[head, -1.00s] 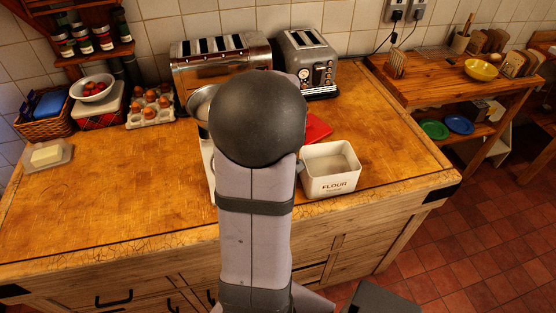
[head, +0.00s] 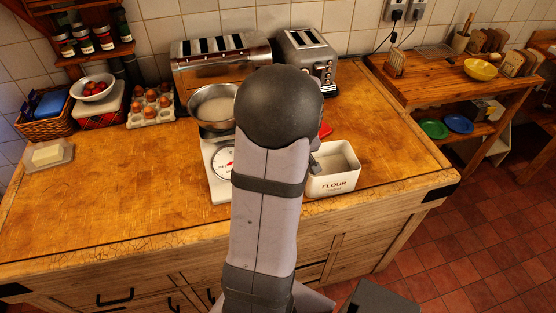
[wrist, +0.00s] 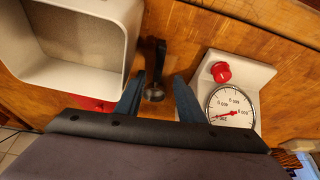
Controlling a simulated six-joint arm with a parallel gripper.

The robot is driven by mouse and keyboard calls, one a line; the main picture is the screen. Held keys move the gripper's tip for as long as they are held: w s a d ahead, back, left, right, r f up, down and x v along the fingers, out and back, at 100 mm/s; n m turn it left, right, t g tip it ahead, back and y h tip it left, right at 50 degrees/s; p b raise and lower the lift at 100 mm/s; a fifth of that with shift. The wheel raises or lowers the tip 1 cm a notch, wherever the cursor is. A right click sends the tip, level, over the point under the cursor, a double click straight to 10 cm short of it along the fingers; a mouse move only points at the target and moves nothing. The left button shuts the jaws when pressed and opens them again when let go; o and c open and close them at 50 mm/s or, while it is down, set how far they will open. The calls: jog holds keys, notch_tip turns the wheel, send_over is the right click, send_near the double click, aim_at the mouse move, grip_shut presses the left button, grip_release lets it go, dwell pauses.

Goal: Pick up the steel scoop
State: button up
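The flour tin (head: 333,183) is a white open box marked FLOUR at the right front of the worktop. It also shows at the upper left of the wrist view (wrist: 128,50), with pale flour inside. A dark, narrow piece that looks like the steel scoop (wrist: 154,88) lies beside the tin in the wrist view. My gripper (wrist: 158,100) is open, with one blue-grey finger on each side of the scoop's near end. I see a gap at each finger. The scoop's full shape is unclear.
White kitchen scales (head: 217,188) with a metal bowl (head: 213,106) stand just left of my arm. A red knob (wrist: 221,72) shows on them in the wrist view. Two toasters (head: 222,58) (head: 308,62) stand behind. The worktop's left front is clear.

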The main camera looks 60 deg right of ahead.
jog(key=shift+d+p+x, duration=0.2)
jog(key=shift+p+x, duration=0.3)
jog(key=shift+x, duration=1.85)
jog(key=shift+f+b, duration=0.25)
jog(key=shift+b, duration=0.25)
grip_shut()
